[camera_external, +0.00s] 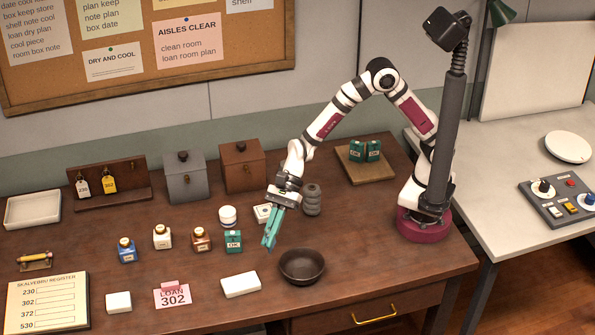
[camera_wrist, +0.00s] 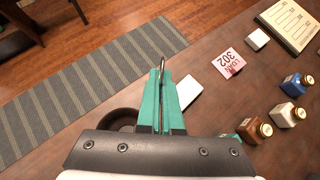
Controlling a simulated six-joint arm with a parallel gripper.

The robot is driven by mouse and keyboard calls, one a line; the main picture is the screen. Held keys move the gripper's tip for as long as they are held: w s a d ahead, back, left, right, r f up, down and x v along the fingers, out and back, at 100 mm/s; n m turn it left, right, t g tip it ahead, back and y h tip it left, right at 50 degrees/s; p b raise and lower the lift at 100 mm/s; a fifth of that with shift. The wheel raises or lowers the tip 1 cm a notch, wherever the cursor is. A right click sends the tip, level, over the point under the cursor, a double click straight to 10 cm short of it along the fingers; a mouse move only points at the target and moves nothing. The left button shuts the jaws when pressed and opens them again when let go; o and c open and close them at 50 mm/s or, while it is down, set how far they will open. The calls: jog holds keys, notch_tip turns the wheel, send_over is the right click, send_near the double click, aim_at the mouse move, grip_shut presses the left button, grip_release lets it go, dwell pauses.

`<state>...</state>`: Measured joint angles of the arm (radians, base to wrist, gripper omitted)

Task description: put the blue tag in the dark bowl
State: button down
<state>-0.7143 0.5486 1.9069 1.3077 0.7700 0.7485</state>
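My gripper (camera_external: 268,238) points down over the table, behind and left of the dark bowl (camera_external: 302,267). Its teal fingers are close together in the wrist view (camera_wrist: 160,85), with a thin thing edge-on between them that sticks out slightly past the tips. It looks like a tag, but its colour is hard to tell. No blue tag hangs on the wooden rack (camera_external: 128,186), where a white tag (camera_external: 83,187) and a yellow tag (camera_external: 109,183) show. The bowl looks empty; in the wrist view the fingers and gripper body partly hide it (camera_wrist: 117,117).
Several small bottles (camera_external: 162,237) and a green box (camera_external: 233,241) stand left of my gripper. A white block (camera_external: 241,284) lies left of the bowl, near a pink loan card (camera_external: 172,296). A dark stacked weight (camera_external: 312,200) stands behind right.

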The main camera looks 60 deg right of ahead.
jog(key=s+a+n+g+h, duration=0.2)
jog(key=s+n+g+h, duration=0.15)
jog(key=n, duration=0.25)
jog(key=m+t+h, duration=0.1)
jog(key=m+h, duration=0.3)
jog(key=m, duration=3)
send_over(302, 273)
jog(key=w+d, duration=0.1)
notch_tip(302, 273, down, 3)
jog(key=shift+y, duration=0.25)
notch_tip(302, 273, down, 11)
jog(key=shift+w+d+r, duration=0.1)
jog(key=shift+d, duration=0.05)
jog(key=c, duration=1.5)
grip_release()
jog(key=shift+c, duration=0.2)
